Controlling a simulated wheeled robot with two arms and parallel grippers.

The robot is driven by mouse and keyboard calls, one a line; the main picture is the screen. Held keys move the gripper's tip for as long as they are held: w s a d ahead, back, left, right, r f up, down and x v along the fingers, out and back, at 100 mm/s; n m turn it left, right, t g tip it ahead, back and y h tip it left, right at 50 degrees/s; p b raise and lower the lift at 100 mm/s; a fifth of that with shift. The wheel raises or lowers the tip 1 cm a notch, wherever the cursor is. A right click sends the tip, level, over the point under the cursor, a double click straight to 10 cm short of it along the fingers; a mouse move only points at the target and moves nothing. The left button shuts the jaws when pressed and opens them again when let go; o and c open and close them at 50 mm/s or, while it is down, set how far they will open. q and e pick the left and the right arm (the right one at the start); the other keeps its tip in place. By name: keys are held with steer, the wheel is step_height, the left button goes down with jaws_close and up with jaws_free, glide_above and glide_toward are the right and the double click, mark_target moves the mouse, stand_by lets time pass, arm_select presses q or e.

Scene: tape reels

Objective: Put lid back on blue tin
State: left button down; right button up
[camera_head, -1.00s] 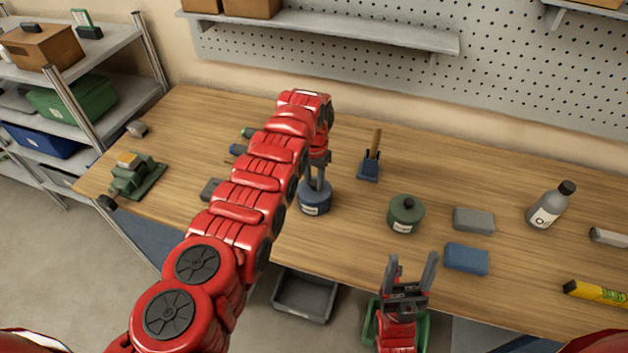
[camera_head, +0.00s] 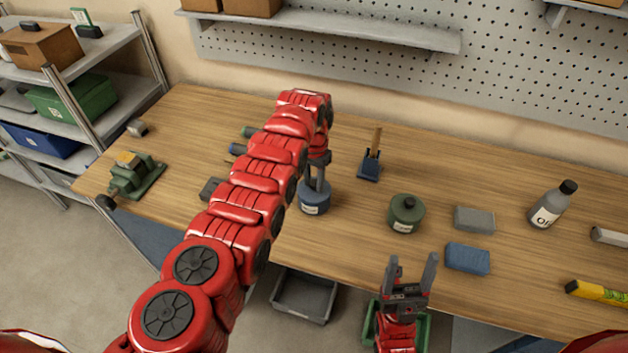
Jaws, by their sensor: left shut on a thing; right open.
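The blue tin (camera_head: 314,205) stands upright on the wooden workbench, with a pale label on its front. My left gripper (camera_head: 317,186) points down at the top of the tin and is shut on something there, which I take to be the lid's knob. The lid is mostly hidden by the fingers and is too small to tell apart from the tin; it looks to be on or just at the tin's top. My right gripper (camera_head: 412,272) is open and empty, in front of the bench's front edge.
A green tin (camera_head: 406,214) with its lid on stands to the right. Beyond it are a grey block (camera_head: 474,219), a blue block (camera_head: 467,259) and an oil bottle (camera_head: 552,204). A blue holder (camera_head: 370,168) stands behind. My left arm hides part of the bench.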

stand_by(0.6)
stand_by(0.3)
arm_select(q)
steer(key=shift+c, duration=2.4)
jaws_free()
steer(key=shift+o, duration=0.2)
steer(key=o, duration=0.4)
steer(key=shift+o, duration=0.2)
